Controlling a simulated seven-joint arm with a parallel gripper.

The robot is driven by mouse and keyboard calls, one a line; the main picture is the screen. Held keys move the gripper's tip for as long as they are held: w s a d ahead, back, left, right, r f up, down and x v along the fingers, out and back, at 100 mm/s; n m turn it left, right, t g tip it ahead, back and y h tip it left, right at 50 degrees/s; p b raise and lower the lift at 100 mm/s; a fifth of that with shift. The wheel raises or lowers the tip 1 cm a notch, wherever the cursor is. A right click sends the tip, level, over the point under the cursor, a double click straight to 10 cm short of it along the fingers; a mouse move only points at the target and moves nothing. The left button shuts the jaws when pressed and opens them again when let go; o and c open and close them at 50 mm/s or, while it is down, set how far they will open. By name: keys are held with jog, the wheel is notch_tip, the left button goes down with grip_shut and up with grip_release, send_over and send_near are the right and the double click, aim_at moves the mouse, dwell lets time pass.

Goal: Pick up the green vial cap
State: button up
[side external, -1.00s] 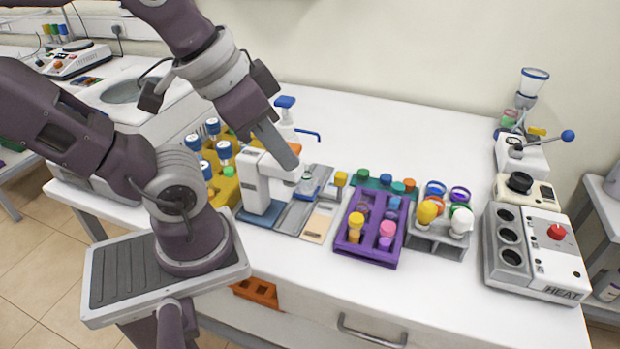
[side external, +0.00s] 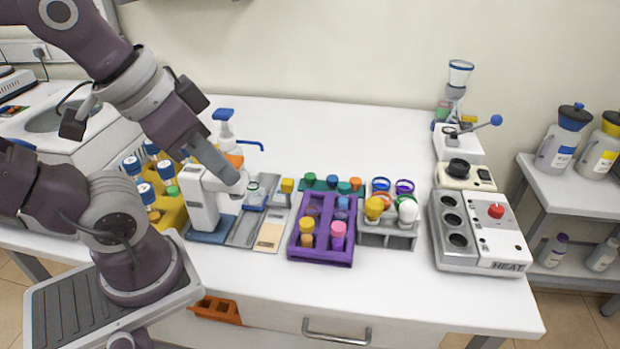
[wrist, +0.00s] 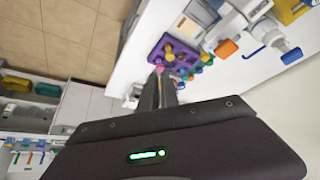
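Several caps sit in a row on a teal strip behind the purple rack (side external: 296,246) in the side view. A green cap (side external: 309,178) is at the left end of that row. A teal-green cap (side external: 344,187) sits further right, between a blue cap (side external: 332,181) and an orange cap (side external: 355,184). Another green cap (side external: 172,191) is in the yellow rack at left. My gripper (side external: 236,179) is above the white microscope-like device, left of the cap row, touching no cap. In the wrist view my fingers (wrist: 160,80) look close together and empty.
The white device (side external: 203,208) stands under my gripper. A pump bottle (side external: 224,135) is behind it. A grey rack (side external: 388,236) holds several vials right of the purple rack. A heater (side external: 480,232) stands far right. The back middle of the table is clear.

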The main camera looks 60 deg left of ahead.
jog(key=o, duration=1)
jog(key=n+g, duration=0.6)
jog(key=n, duration=1)
send_over(310, 175)
jog(key=f, duration=1.1)
jog(key=s+f, duration=0.1)
jog(key=f, duration=0.5)
jog(key=shift+f, duration=0.35)
jog(key=f, duration=0.5)
jog(key=w+f, duration=0.1)
jog(key=f, duration=0.2)
jog(key=shift+c, duration=0.3)
